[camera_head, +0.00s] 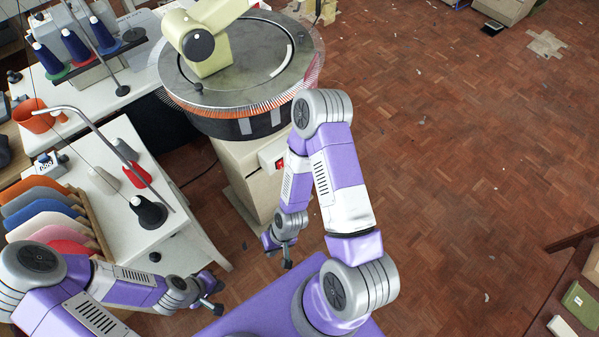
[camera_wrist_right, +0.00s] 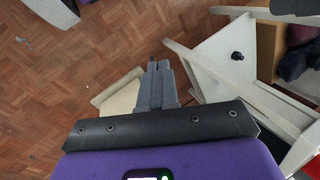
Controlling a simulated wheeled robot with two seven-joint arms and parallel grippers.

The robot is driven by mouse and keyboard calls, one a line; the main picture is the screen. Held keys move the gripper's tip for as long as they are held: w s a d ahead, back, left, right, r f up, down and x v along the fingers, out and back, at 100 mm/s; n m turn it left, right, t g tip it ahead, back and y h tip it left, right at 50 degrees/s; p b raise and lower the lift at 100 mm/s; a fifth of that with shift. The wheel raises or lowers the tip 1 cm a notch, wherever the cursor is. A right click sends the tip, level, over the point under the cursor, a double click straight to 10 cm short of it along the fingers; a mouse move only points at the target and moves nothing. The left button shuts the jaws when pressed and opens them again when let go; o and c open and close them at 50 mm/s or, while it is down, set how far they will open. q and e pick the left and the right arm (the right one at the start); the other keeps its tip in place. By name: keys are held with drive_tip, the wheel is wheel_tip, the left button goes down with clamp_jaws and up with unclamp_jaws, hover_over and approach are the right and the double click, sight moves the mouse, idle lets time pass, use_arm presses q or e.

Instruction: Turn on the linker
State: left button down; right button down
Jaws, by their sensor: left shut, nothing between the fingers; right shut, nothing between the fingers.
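The linker is the round machine (camera_head: 228,85) at the top middle of the head view. It has a dark dial ringed with orange-tipped needles and a cream arm on top. It stands on a cream pedestal (camera_head: 243,172). A small switch box with a red rocker (camera_head: 280,163) sits on the pedestal's right side, partly behind my right arm. My right gripper (camera_head: 286,258) is shut and empty, low beside the pedestal and below the switch. Its closed fingers (camera_wrist_right: 158,75) also show in the right wrist view. My left gripper (camera_head: 214,306) is shut and empty at the lower left.
A white table (camera_head: 130,225) with colored cloth pieces (camera_head: 45,222) and thread cones (camera_head: 148,212) stands at the left. Another table behind it holds more cones (camera_head: 75,48). A dark wooden table (camera_head: 570,290) is at the lower right. The parquet floor at right is mostly clear.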

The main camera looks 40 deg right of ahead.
drive_tip(key=w+d+f+n+t+b, duration=0.2)
drive_tip(key=w+d+f+n+t, duration=0.3)
drive_tip(key=w+d+n+t, duration=0.6)
drive_tip(key=s+d+r+n+t+h, duration=0.1)
drive_tip(key=d+n+t, duration=0.1)
drive_tip(key=d+n, duration=0.3)
drive_tip(key=s+d+r+n+t+h+b, duration=0.1)
drive_tip(key=d+r+n+t, duration=0.1)
drive_tip(key=d+n, duration=0.3)
drive_tip(key=shift+s+r+n+t+h, duration=0.3)
drive_tip(key=shift+s+t+h, duration=0.1)
drive_tip(key=shift+t, duration=0.1)
drive_tip(key=shift+w, duration=0.1)
